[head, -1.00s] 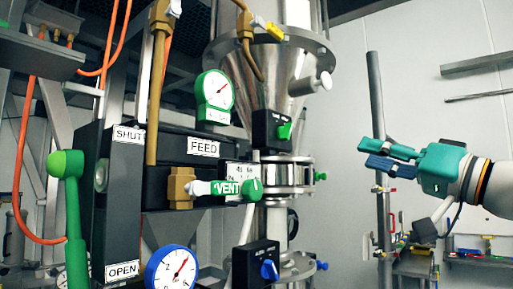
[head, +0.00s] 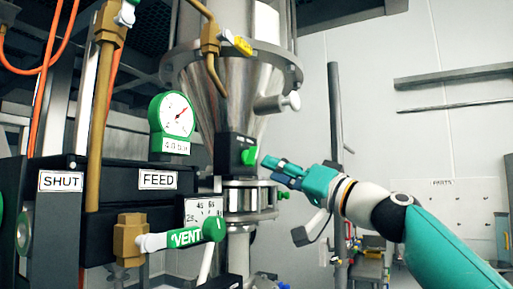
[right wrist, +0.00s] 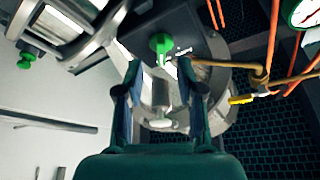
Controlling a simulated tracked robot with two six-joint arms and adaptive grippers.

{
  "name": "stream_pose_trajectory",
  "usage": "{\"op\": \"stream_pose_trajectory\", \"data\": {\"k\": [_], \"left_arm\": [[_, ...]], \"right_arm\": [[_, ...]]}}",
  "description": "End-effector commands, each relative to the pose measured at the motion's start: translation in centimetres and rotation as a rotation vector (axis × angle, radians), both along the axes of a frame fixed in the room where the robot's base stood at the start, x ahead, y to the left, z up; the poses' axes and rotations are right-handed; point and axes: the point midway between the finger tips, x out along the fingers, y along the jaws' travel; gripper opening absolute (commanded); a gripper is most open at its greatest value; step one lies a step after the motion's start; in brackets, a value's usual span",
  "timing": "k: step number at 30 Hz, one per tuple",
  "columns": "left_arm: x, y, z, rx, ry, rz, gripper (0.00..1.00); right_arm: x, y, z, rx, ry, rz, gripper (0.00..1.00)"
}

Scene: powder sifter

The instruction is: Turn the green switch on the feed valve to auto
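The green switch (head: 249,156) sits on a black box (head: 230,150) on the feed valve, below the steel cone. In the right wrist view the green switch (right wrist: 160,43) shows ahead, beyond and between the fingertips. My right gripper (head: 268,166) is just right of the switch in the head view, its fingers pointing left at it. In the right wrist view the right gripper (right wrist: 163,80) is open, with a clear gap between its two fingers and nothing held. The switch's markings are too small to read. My left gripper is not in view.
A green VENT handle (head: 188,237) and brown fitting (head: 131,239) stand to the lower left. A green-rimmed gauge (head: 172,118) and FEED label (head: 158,180) are left of the switch. A steel clamp ring (head: 250,200) lies below it. A grey post (head: 335,110) stands behind my right arm.

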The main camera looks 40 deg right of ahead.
Motion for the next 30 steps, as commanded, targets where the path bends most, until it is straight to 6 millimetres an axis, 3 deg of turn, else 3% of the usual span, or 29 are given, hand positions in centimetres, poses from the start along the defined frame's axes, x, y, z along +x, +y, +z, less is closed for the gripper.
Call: {"op": "stream_pose_trajectory", "data": {"k": [1, 9, 22, 29, 30], "left_arm": [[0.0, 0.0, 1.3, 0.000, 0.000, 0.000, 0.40], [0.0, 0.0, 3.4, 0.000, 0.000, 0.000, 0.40], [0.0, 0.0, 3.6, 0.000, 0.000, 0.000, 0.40], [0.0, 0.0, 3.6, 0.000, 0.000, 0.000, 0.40], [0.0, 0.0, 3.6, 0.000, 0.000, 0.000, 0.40]], "right_arm": [[1.1, 0.3, 0.9, 0.001, 0.002, 0.004, 0.38], [4.7, 1.0, 2.0, 0.001, 0.001, 0.003, 0.38], [5.6, 1.1, 1.9, 0.001, -0.001, 0.002, 0.38], [5.6, 1.1, 1.9, 0.001, 0.000, 0.001, 0.01], [5.6, 1.1, 1.9, 0.001, 0.000, 0.001, 0.00]]}}
